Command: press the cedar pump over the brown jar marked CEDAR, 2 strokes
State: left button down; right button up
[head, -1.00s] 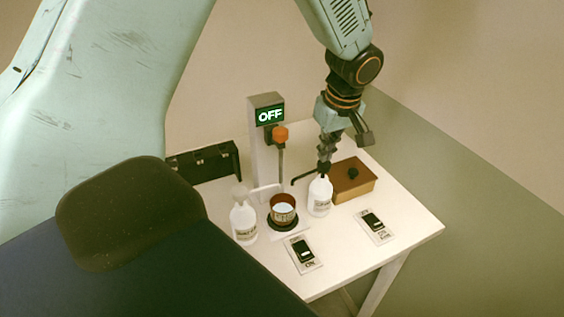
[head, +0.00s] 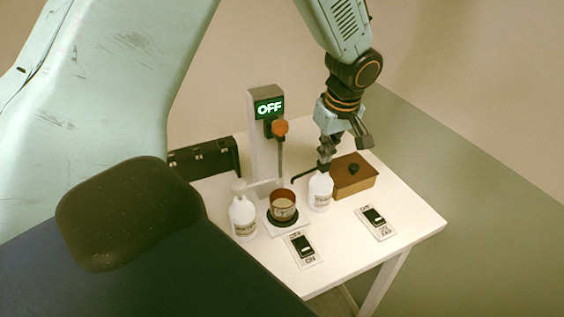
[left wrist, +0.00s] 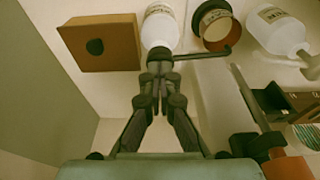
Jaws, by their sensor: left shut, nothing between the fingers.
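A white pump bottle (head: 320,193) stands right of the brown jar (head: 283,200); I cannot read its label. Its dark pump head has a thin spout (head: 300,180) reaching left toward the jar. The jar has a pale label, too small to read, and sits on a black disc. My left gripper (head: 325,165) points down, shut and empty, its fingertips against the pump head. The left wrist view shows the shut fingertips (left wrist: 158,62) at the pump top, the bottle (left wrist: 160,28), and the spout end near the rim of the jar (left wrist: 215,27). My right gripper is not in view.
A second white bottle (head: 243,218) with a white pump stands left of the jar. A brown box (head: 353,177) with a dark knob stands at right. Two switch plates (head: 303,248) (head: 376,221) lie in front. A post with an OFF sign (head: 269,107) and a black case (head: 203,160) stand behind.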

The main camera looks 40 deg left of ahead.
pick_arm(q)
jog(key=shift+s, duration=0.1)
jog(key=shift+a+p+v, duration=0.15)
jog(key=shift+p+v, duration=0.45)
jog(key=shift+v, duration=0.1)
jog(key=shift+a+p+v, duration=0.1)
jog(key=shift+p+v, duration=0.5)
jog(key=shift+v, duration=0.1)
jog(key=shift+r, duration=0.1)
jog(key=shift+w, duration=0.2)
jog(key=shift+d+b+x, duration=0.15)
jog(key=shift+b+x, duration=0.45)
jog(key=shift+x, duration=0.15)
jog(key=shift+d+b+x, duration=0.15)
jog(key=shift+b+x, duration=0.4)
jog(key=shift+x, duration=0.25)
jog(key=shift+s, duration=0.2)
jog(key=shift+r+p, duration=0.7)
jog(key=shift+p+v, duration=0.55)
jog(key=shift+v, duration=0.25)
